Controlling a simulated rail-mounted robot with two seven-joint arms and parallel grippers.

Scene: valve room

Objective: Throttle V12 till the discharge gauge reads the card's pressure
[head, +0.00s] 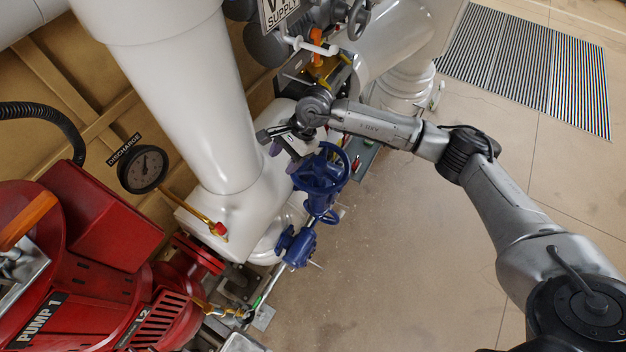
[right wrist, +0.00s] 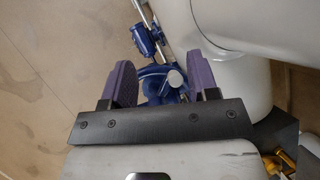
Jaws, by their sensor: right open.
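A blue valve with a handwheel (head: 322,172) stands beside the white pipe, its blue body lower down on a thin pipe. I cannot read a V12 label on it. My right gripper (head: 285,160) is just above and left of the handwheel. In the right wrist view the purple fingers of my right gripper (right wrist: 160,85) are apart, with the blue valve (right wrist: 155,75) showing between and beyond them; contact cannot be told. The discharge gauge (head: 143,169) is a round dark dial at left under a DISCHARGE sign (head: 125,149); its reading is too small to tell. No card shows. My left gripper is not in view.
A red pump marked PUMP 1 (head: 95,260) fills the lower left. A large white pipe (head: 190,90) rises beside the valve. Other valves and a SUPPLY sign (head: 280,12) are at the top. A floor grate (head: 535,65) lies upper right; the floor at right is clear.

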